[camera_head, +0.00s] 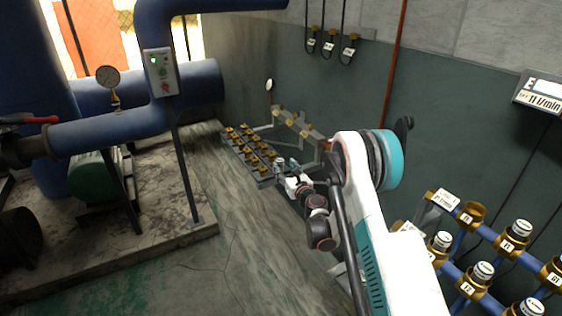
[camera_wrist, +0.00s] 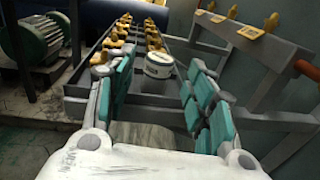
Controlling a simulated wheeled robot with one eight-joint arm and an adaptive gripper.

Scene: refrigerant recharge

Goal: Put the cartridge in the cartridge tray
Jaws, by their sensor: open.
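The cartridge (camera_wrist: 159,66), a short white cylinder with a dark-marked label, stands upright at the near right end of the cartridge tray (camera_wrist: 138,98). The tray is a long grey frame with rows of gold fittings. In the head view the tray (camera_head: 262,184) lies low beside the wall. My gripper (camera_wrist: 160,70) is open, its teal-padded fingers to the left and right of the cartridge, with visible gaps on both sides. In the head view my gripper (camera_head: 285,170) is over the tray's near end. The cartridge's lower part is hard to make out.
A grey frame with gold clips (camera_wrist: 250,32) stands to the right of the tray by the wall. A green motor (camera_wrist: 38,40) is at the left. A rack of capped gold fittings (camera_head: 480,270) is at the lower right. The floor (camera_head: 250,260) left of my arm is clear.

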